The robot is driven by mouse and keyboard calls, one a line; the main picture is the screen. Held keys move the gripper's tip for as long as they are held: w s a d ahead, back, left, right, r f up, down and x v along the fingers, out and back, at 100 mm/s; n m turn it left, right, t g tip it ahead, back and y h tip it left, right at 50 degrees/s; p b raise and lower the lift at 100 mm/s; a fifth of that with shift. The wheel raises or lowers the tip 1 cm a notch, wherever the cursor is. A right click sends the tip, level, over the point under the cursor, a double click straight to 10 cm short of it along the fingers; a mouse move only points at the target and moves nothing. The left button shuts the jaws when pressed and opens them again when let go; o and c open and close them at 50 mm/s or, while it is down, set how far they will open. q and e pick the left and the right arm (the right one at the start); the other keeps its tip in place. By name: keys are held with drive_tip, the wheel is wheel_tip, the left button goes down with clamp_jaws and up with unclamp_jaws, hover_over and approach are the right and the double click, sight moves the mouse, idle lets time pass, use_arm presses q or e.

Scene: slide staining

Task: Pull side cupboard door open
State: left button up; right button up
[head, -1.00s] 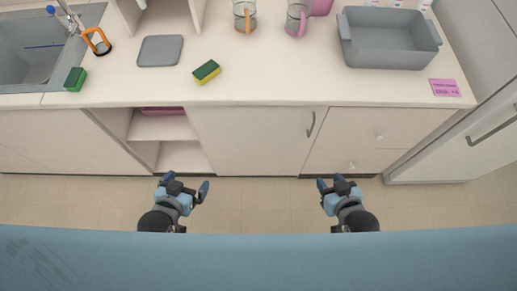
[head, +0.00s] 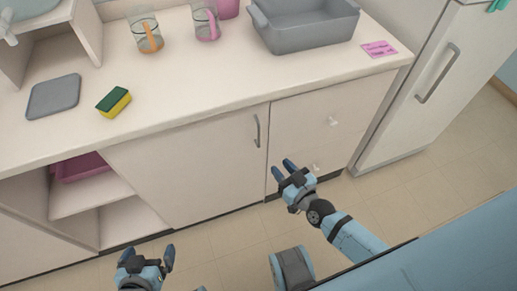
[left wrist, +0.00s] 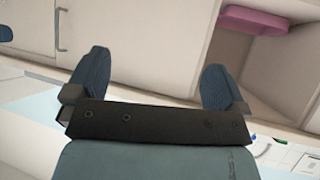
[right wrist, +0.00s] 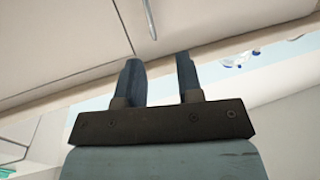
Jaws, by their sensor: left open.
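A pale cupboard door (head: 190,165) under the counter is shut, with a grey upright handle (head: 257,131) near its right edge. Farther right, a tall white unit has a shut door (head: 425,95) with a long grey handle (head: 437,73). My right gripper (head: 283,169) is partly open and empty, low in front of the drawers and below the cupboard handle, apart from it. The cupboard handle also shows beyond its fingers in the right wrist view (right wrist: 150,18). My left gripper (head: 148,256) is open and empty near the floor; the handle shows in the left wrist view (left wrist: 62,28).
Drawers (head: 305,125) with white knobs lie between the cupboard door and tall unit. Open shelves (head: 95,195) with a pink bin (head: 80,167) are at left. The counter holds a grey tub (head: 300,30), jugs, a sponge (head: 114,102) and a pink card (head: 379,49). Floor in front is clear.

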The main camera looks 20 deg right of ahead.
sight(259, 145)
drive_tip(key=shift+t+h, duration=0.4)
drive_tip(key=w, duration=0.5)
drive_tip(key=w+a+f+b, duration=0.1)
drive_tip(key=w, duration=0.8)
drive_tip(key=shift+w+a+f+b, duration=0.25)
drive_tip(key=shift+w+a+b, duration=0.1)
drive_tip(key=shift+w+b, duration=0.05)
drive_tip(key=shift+c, duration=0.4)
clamp_jaws()
